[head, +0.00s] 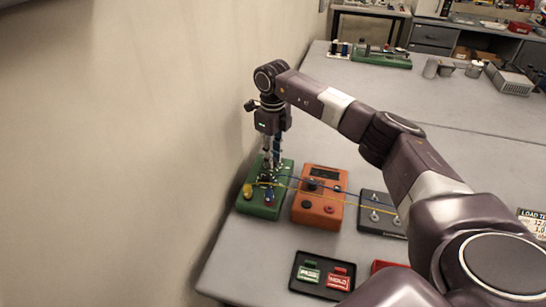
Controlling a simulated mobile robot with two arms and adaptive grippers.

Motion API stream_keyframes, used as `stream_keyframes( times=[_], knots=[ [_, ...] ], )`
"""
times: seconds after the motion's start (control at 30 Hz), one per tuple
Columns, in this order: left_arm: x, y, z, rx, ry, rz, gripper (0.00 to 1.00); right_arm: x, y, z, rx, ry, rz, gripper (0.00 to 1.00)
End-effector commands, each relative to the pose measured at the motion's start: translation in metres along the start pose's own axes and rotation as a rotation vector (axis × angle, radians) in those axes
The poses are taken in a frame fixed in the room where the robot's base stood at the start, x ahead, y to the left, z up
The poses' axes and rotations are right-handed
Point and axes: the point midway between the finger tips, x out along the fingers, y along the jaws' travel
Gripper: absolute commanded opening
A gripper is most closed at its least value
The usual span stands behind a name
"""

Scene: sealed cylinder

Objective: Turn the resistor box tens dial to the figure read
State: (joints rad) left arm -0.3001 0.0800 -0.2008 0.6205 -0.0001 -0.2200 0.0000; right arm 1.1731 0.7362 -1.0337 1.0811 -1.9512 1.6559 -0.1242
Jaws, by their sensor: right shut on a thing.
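The green box (257,207), which looks like the resistor box, sits near the left edge of the table and has a yellow knob (247,190) on its left side. My right gripper (268,176) points down onto the top of this box. Its fingers are shut on a small dark dial there, which they partly hide. I cannot read any figure on the dial. An orange meter (319,212) with a dark display (323,174) stands just right of the green box; its reading is too small to make out. My left gripper is not in view.
Yellow and blue leads run right from the green box, across the orange meter, toward a dark grey box (379,222). A black tray (298,282) holds a green tag (309,272) and a red tag (338,278). A wall rises at left. The table's far middle is clear.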

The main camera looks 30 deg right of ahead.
Motion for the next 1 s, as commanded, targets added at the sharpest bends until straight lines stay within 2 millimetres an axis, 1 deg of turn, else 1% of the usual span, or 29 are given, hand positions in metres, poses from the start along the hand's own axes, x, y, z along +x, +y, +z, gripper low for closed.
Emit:
stream_keyframes(
  times=[0.2,0.4,0.6,1.0],
  knots=[
    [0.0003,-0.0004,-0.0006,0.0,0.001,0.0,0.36,-0.0018,-0.001,0.0008,0.14,-0.004,-0.002,0.0],
    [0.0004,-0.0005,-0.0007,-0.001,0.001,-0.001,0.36,-0.0018,-0.0009,0.0008,0.217,-0.004,-0.001,0.0],
    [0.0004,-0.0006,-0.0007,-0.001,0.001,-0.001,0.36,-0.0019,-0.0009,0.0009,0.252,-0.004,-0.001,0.0],
    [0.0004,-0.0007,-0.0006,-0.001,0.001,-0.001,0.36,-0.0022,-0.0011,0.0011,0.257,-0.005,-0.001,0.0]
  ],
)
